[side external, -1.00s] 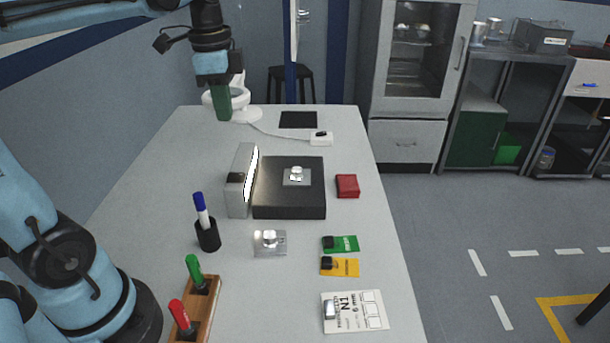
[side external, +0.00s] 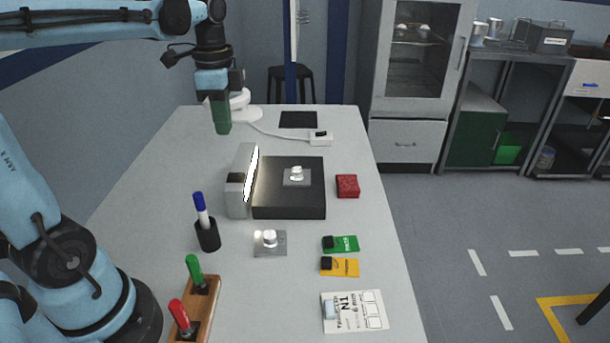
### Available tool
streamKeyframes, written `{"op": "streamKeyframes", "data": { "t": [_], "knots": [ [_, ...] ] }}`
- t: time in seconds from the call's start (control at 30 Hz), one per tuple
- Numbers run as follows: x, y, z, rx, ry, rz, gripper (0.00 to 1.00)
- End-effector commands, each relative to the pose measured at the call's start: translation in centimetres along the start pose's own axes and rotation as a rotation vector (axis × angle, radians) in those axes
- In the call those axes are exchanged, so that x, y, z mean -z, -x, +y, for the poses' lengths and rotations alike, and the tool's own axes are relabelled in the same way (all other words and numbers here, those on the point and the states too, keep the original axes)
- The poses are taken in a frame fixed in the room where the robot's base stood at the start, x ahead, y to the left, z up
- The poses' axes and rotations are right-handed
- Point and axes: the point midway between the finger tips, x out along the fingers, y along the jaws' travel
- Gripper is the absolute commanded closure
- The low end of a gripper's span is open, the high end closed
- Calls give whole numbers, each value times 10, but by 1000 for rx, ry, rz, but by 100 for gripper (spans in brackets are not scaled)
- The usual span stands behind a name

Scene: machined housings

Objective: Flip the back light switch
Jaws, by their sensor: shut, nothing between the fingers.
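My gripper (side external: 222,132) hangs at the back left of the table, its green fingers shut and empty, pointing down. It is in front of a white ring-shaped lamp (side external: 243,112) and partly hides it. A cord runs from that lamp to a small white box with a black switch (side external: 321,137) at the back right, well to the right of my gripper. A grey light block (side external: 238,205) with a lit white face and a black part on its left side (side external: 235,178) stands nearer, beside a black plate. Which way the switch is set is too small to tell.
The black plate (side external: 290,207) holds a machined part (side external: 297,174). A second part (side external: 270,240), a red block (side external: 347,186), green and yellow cards, a pen cup (side external: 208,236) and a marker rack (side external: 205,310) lie nearer. A dark pad (side external: 298,119) lies at the back.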

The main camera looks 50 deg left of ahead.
Motion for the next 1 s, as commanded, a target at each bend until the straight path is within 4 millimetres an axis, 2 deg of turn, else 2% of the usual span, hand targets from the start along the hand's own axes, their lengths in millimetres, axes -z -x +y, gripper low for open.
{"op": "streamKeyframes", "data": {
  "t": [0.3, 0.6, 0.8, 1.0],
  "knots": [
    [0, -48, 0, 0, 0, 0, 100],
    [0, -85, 0, 0, 0, 0, 100],
    [0, -97, 0, 0, 0, 0, 100],
    [0, -98, 0, 0, 0, 0, 100]
  ]
}}
